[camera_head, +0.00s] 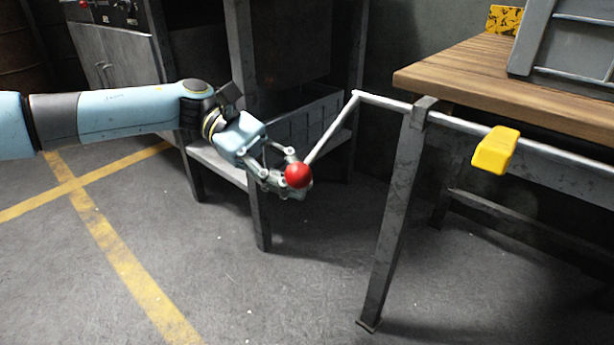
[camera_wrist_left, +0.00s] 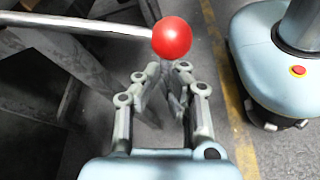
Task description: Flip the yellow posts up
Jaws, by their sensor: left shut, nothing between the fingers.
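A yellow post (camera_head: 494,150) sticks out from a long metal shaft (camera_head: 450,121) along the wooden table's edge, pointing toward the camera and slightly down. The shaft ends in a cranked lever (camera_head: 331,128) with a red ball knob (camera_head: 298,175), pointing down and left. The lever also shows in the left wrist view (camera_wrist_left: 80,25), with the red ball (camera_wrist_left: 172,38) at its end. My left gripper (camera_head: 281,178) is at the ball, shut with nothing between its fingers. In the wrist view its fingertips (camera_wrist_left: 166,84) are just below the ball; contact is unclear. My right gripper is out of view.
The wooden table (camera_head: 480,65) carries a grey metal frame (camera_head: 560,45) at right. Its metal leg (camera_head: 392,220) stands right of the ball. A grey rack (camera_head: 255,130) stands behind my left gripper. The floor in front, with yellow lines (camera_head: 130,265), is clear.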

